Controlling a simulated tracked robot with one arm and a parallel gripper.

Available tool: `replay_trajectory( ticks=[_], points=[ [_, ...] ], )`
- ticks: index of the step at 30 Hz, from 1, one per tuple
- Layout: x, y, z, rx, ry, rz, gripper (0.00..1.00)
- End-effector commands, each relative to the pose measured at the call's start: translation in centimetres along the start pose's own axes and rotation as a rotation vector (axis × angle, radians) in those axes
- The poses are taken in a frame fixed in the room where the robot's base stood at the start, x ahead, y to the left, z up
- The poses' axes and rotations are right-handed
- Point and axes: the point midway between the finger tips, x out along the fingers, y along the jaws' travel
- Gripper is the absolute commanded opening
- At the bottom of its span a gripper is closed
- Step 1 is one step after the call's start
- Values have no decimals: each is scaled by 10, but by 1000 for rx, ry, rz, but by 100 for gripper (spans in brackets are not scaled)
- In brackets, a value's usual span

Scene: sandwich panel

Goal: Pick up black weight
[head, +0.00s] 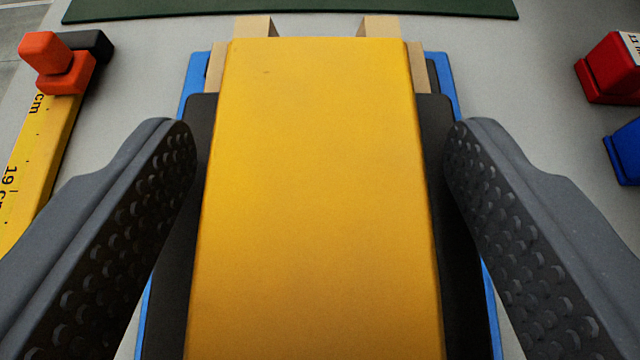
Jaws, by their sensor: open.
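My gripper (320,140) is open, with one dark grey, dimpled finger on each side of a large yellow block (315,200). The yellow block lies lengthwise in the middle of the head view, on top of a wider black slab (460,250). Only the slab's left and right edges show; the yellow block hides its middle. The fingertips appear close to the slab's sides; I cannot tell whether they touch. A smaller black piece (95,43) sits at the upper left behind orange-red blocks. I cannot tell which black thing is the weight.
A blue panel (190,80) lies under the stack, with light wooden strips (215,65) at its far end. A yellow ruler-like bar (40,150) and orange-red blocks (60,65) are left. Red (610,70) and blue (628,150) containers stand right. A green strip (300,8) is behind.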

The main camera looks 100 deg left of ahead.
Motion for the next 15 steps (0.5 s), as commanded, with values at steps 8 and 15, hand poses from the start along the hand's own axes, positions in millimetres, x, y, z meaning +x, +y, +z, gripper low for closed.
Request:
replay_trajectory(
  ticks=[8,15],
  points=[
    [0,0,0,0,0,0,2],
    [-1,0,-1,0,3,1,0]
  ],
)
